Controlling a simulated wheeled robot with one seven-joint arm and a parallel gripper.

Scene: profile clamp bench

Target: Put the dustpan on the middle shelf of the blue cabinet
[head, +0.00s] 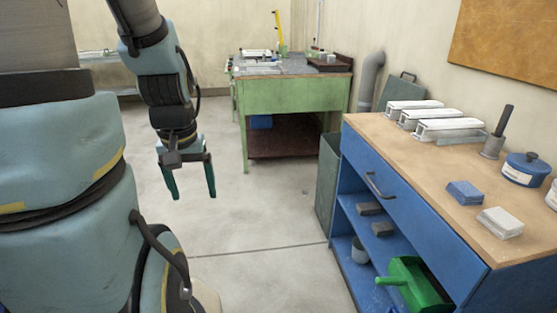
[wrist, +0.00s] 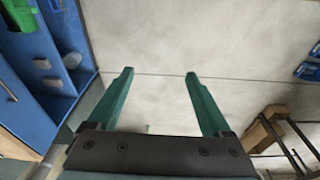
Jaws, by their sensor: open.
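The green dustpan (head: 424,285) is inside the blue cabinet (head: 440,245), in its open front at the lower right of the head view. It appears to rest on the middle shelf, in line with two grey blocks, with its handle pointing out to the left; its lower side is partly hidden. A green part of it also shows at the upper left corner of the wrist view (wrist: 18,14). My gripper (head: 192,196) is open and empty, pointing down over bare floor, left of the cabinet and well apart from the dustpan.
Grey blocks (head: 382,229) lie on the middle shelf; a grey cup (head: 359,250) stands lower down. The wooden cabinet top (head: 450,170) holds clamps, a blue tin (head: 525,170) and small boxes. A green bench (head: 292,100) stands at the back. The floor between is clear.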

